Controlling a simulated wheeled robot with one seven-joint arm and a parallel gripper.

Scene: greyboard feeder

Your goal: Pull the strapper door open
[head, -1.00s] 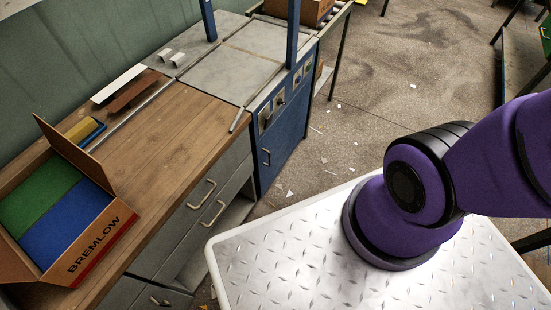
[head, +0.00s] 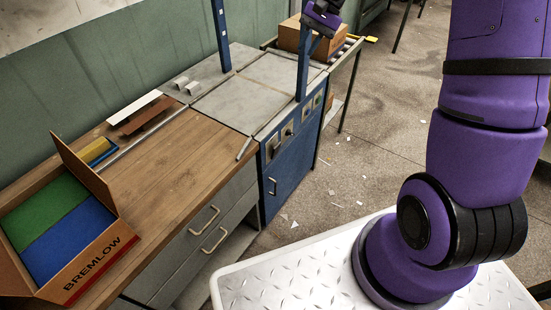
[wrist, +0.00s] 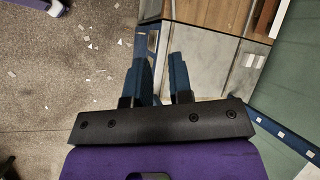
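The strapper is a blue cabinet with a grey top (head: 262,85) at the end of the workbench. In the head view, a purple and black end part of my arm shows high by the right blue post, well above the door handle. The fingers cannot be made out there. I cannot pick out the handle in the wrist view.
A wooden bench (head: 160,170) with grey drawers adjoins the strapper on the left. An open BREMLOW box (head: 92,262) stands on it. A cardboard box (head: 300,38) sits on a conveyor behind. The floor (head: 365,150) before the door is clear except for scraps.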

